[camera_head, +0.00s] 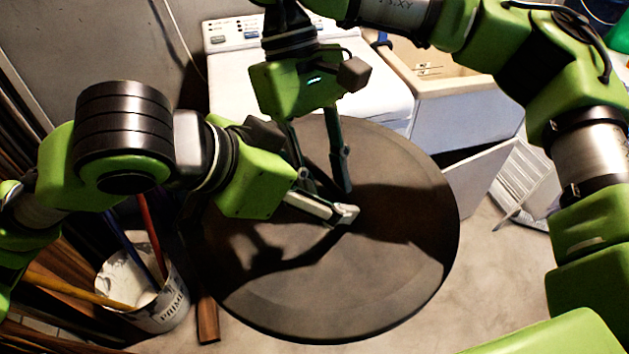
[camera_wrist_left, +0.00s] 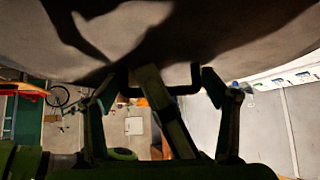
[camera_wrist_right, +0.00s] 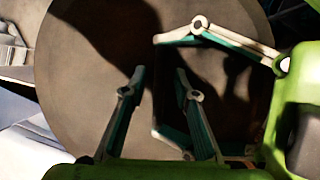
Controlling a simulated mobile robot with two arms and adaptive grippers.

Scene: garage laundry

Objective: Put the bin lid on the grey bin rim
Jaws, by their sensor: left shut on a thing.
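The bin lid (camera_head: 385,290) is a large round dark grey-brown disc in the middle of the head view. It also fills the top of the left wrist view (camera_wrist_left: 150,30) and much of the right wrist view (camera_wrist_right: 75,70). My left gripper (camera_head: 335,205) is at the lid's centre, shut on the lid; a dark bar like a handle (camera_wrist_left: 188,88) shows between its fingers. My right gripper (camera_head: 322,188) points down over the lid, close to the left one, its fingers apart and empty. The grey bin rim is not visible; the lid may hide it.
A white bucket (camera_head: 165,312) holding long sticks stands left of the lid, near wooden boards (camera_head: 207,318). A white washer (camera_head: 235,65) and a utility sink (camera_head: 440,75) stand behind. A white rack (camera_head: 530,180) is at right. Bare floor (camera_head: 490,285) lies right of the lid.

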